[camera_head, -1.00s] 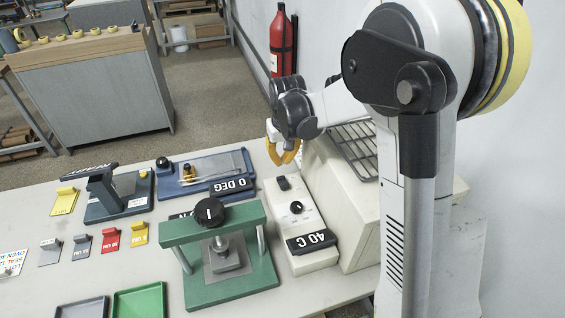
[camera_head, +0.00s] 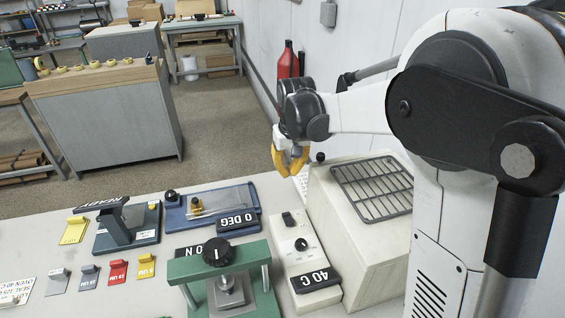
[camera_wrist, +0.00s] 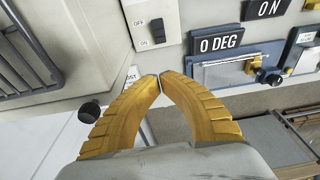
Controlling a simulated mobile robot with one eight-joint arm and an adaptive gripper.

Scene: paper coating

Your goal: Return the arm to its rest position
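My gripper (camera_head: 290,158) has yellow fingers and hangs over the far edge of the bench, beside the beige oven unit with the grille on top. In the wrist view my gripper (camera_wrist: 160,80) shows its two curved fingers with the tips meeting and nothing between them. My arm reaches from the column at the right to the gripper, above the bench.
A green press (camera_head: 222,262), a white control box reading 40 C (camera_head: 290,246), a blue device reading 0 DEG (camera_head: 178,218) and the beige oven (camera_head: 350,240) crowd the bench. A red extinguisher (camera_head: 288,62) stands by the wall.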

